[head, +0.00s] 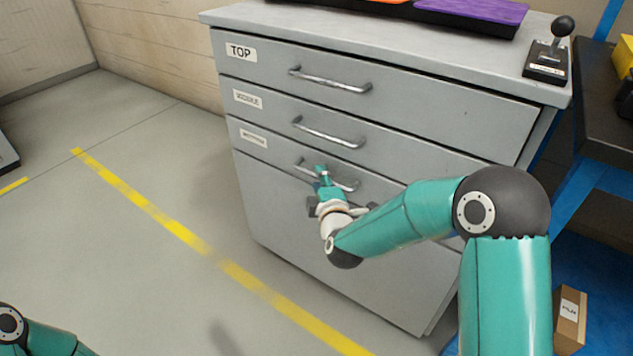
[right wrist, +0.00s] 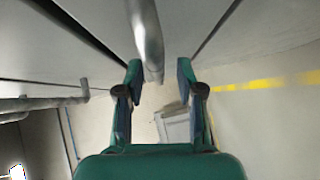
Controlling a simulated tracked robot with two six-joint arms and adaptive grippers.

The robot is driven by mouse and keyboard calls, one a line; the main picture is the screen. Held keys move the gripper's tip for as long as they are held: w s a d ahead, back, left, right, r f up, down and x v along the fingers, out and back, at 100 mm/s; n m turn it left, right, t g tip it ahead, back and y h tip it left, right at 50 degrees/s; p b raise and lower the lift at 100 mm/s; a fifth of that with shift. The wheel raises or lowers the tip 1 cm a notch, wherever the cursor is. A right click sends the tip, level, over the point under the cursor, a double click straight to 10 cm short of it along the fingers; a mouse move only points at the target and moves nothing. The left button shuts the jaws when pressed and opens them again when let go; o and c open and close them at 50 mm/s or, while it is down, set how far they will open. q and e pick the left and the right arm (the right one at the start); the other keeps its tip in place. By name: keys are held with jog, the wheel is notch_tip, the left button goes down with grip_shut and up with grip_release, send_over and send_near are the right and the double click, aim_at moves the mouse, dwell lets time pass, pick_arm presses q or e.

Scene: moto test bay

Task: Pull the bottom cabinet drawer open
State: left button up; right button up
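The grey cabinet (head: 330,240) has three stacked drawers, the upper one labelled TOP. The bottom drawer (head: 285,150) is the lowest of them, under a small blurred label, and its front looks flush with the cabinet. Its curved metal handle (head: 348,186) is partly covered by my right gripper (head: 322,172). In the right wrist view, the handle bar (right wrist: 148,40) runs between the two fingertips of the right gripper (right wrist: 159,78). The fingers are apart, with a visible gap beside the bar. My left gripper is out of view; only part of its arm shows at bottom left.
The middle drawer handle (head: 328,133) and top drawer handle (head: 330,82) are above. A joystick box (head: 546,62) and a purple-and-orange tray stand on the cabinet. A cardboard box (head: 570,318) is at right. Floor with a yellow line (head: 170,225) is clear at left.

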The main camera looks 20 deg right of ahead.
jog(key=shift+w, duration=0.55)
grip_shut()
jog(key=shift+f, duration=0.1)
